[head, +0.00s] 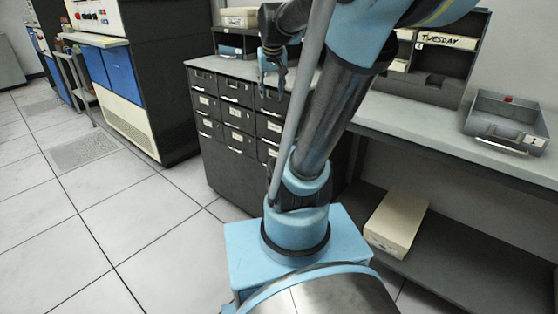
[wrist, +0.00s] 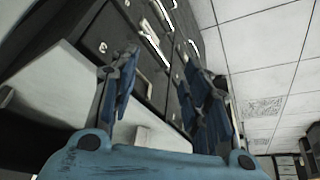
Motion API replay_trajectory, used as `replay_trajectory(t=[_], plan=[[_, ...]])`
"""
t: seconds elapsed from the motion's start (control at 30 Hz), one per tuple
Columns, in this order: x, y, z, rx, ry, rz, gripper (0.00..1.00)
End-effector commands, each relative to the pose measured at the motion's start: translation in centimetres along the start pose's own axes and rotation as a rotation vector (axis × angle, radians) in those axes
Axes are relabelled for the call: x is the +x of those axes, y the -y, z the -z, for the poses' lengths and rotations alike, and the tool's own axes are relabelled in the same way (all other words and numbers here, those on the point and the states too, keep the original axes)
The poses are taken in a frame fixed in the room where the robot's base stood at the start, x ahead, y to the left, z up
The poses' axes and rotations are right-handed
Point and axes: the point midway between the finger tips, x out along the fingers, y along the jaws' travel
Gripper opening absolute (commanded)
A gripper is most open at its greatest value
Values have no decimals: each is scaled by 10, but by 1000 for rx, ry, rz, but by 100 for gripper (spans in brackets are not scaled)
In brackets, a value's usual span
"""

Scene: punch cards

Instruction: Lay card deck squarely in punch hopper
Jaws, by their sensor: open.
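My gripper (head: 272,84) hangs in front of the dark drawer cabinet, near its top edge, in the head view. In the wrist view my gripper (wrist: 160,75) has its two blue-padded fingers apart, with nothing held between them. Cream card-like stacks (head: 405,34) sit in a dark rack at the right, partly hidden by my arm. Another cream stack or box (head: 238,17) rests at the back, above a small rack. I cannot tell which of these is the card deck. I cannot make out the punch hopper in either view.
The drawer cabinet (head: 228,113) stands beside a grey bench (head: 440,145). A tray labelled 1 (head: 505,122) is on the bench, near the TUESDAY rack (head: 447,58). A cream box (head: 396,222) lies on the low shelf. Machines (head: 130,75) stand left; the tiled floor there is clear.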

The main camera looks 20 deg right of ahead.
Motion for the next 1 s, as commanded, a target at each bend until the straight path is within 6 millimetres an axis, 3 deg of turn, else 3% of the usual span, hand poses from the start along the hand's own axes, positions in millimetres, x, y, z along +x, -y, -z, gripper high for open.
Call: replay_trajectory(t=[0.03, 0.3, 0.5, 0.63, 0.8, 0.93, 1.0], plan=[[4, 0, -28, -7, 21, 4, 43], [31, 1, -156, -51, 135, 29, 43], [53, 2, -228, -79, 201, 45, 43], [60, 11, -252, -91, 224, 52, 45], [62, 11, -259, -93, 233, 55, 47], [55, 11, -245, -88, 224, 52, 47], [45, 11, -226, -82, 212, 49, 47]])
